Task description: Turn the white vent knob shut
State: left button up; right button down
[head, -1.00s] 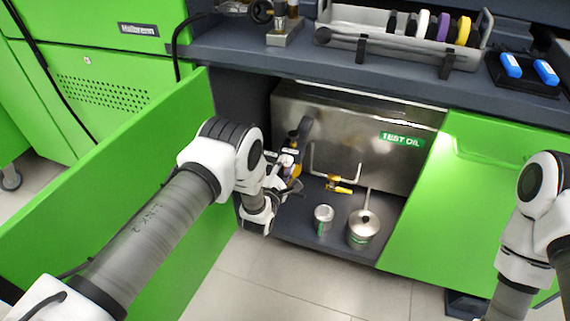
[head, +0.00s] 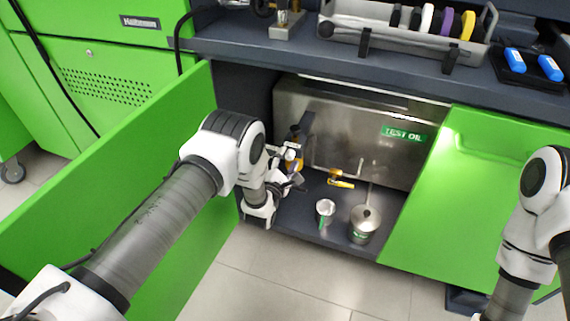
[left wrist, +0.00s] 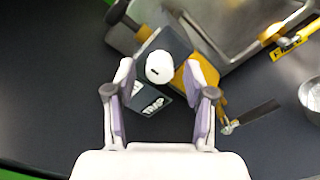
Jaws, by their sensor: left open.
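The white vent knob (left wrist: 160,67) is a round cap with a small dark mark, on a dark block beside an amber part, in the left wrist view. My left gripper (left wrist: 164,82) is open. Its two purple-padded fingers stand on either side in the picture, with a gap between each and the knob; the depth between them is hard to judge. In the head view my left gripper (head: 292,181) is inside the open cabinet, at the left end of the steel test oil tank (head: 350,140), and the knob is too small there to tell surely.
A yellow-handled valve (head: 341,181) sits right of the gripper. A green door (head: 150,190) stands open on the left. A small "TRAP" label (left wrist: 152,104) lies near the knob.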

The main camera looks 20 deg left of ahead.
pick_arm(q)
jog(key=s, duration=1.1)
jog(key=shift+s+a, duration=0.2)
jog(key=shift+s, duration=0.2)
